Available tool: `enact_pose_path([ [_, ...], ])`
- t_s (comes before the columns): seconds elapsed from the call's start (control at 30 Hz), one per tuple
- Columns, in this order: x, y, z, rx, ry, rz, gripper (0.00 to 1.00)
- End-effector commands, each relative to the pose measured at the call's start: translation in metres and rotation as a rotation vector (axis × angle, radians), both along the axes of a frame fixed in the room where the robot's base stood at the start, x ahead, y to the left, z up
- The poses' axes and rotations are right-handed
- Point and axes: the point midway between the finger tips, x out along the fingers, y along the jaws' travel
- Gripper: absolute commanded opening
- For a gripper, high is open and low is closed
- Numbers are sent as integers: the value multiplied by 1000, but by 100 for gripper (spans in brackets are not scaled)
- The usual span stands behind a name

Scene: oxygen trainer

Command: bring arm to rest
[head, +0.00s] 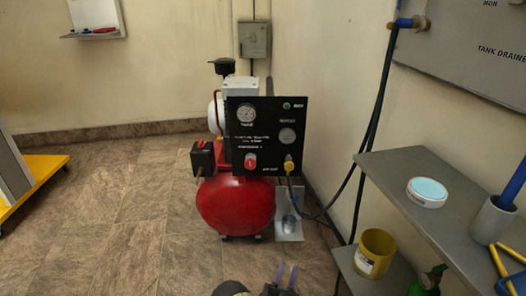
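My gripper (287,270) shows at the bottom edge of the head view, low in front of the red compressor. Its two bluish fingers stand apart with a gap between them, and I see nothing held there. Part of my arm shows beside it, and the rest is outside the picture. The compressor has a red tank (236,206) and a black panel (262,150) with gauges, a red knob (251,161) and a yellow fitting (289,163). My gripper appears apart from all of these.
A grey shelf (400,170) at right holds a round white-and-blue tin (427,192) and a grey cup (492,222). A yellow cup (374,254) and a green bottle (428,281) sit lower. A dark hose (376,110) hangs along the wall. The tiled floor (110,230) at left is clear.

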Motion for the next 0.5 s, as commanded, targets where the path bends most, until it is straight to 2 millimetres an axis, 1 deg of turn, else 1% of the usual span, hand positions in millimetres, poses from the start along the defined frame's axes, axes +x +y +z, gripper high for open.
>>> enact_pose_path([
  [0.03, 4, -1, 4, 11, 11, -8, 36],
  [0.37, 31, -12, 19, 74, 118, -58, 36],
  [0.5, 46, -19, 29, 116, 189, -83, 36],
])
